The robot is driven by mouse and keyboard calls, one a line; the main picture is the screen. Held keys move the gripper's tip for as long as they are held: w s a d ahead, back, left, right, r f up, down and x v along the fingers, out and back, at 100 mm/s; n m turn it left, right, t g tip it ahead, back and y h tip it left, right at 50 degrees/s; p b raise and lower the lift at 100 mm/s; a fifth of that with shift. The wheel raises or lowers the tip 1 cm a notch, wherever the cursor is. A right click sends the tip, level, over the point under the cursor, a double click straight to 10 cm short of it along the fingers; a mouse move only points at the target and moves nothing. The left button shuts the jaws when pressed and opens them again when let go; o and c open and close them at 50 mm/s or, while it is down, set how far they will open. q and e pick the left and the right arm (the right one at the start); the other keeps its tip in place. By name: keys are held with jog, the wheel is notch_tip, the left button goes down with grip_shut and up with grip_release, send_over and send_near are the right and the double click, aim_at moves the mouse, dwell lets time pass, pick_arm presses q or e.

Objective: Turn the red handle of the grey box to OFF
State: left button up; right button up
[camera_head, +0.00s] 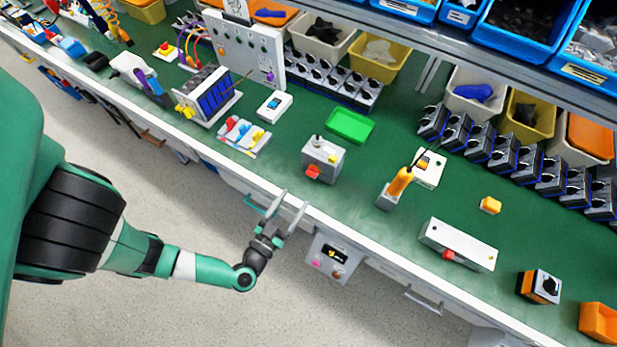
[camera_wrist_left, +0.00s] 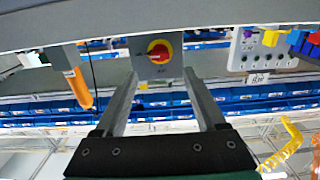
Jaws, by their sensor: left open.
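The grey box (camera_head: 325,155) stands on the green table near its front edge, in the middle of the head view. Its red handle (camera_head: 312,172) is on the side facing the front edge. In the left wrist view, which looks upside down, the red handle (camera_wrist_left: 159,52) sits on a round yellow plate on the grey box (camera_wrist_left: 150,69). The label writing is too small to read. My left gripper (camera_head: 291,208) is open and empty, in front of the table edge and apart from the box. In the wrist view its fingertips (camera_wrist_left: 160,76) frame the box. My right gripper is not in view.
An orange-handled tool (camera_head: 399,183) stands to the right of the box, with a long white box (camera_head: 458,245) beyond it. A green tray (camera_head: 350,126) lies behind the grey box. A colourful switch block (camera_head: 244,136) is to its left. The table's white front edge (camera_head: 335,226) lies close by.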

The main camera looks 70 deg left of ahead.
aim_at(310, 176)
pick_arm(q)
jog(key=b+x, duration=0.2)
jog(key=x, duration=0.6)
jog(key=shift+w+a+f, duration=0.1)
jog(key=shift+w+a, duration=0.1)
jog(key=shift+w+a+b, duration=0.3)
grip_shut()
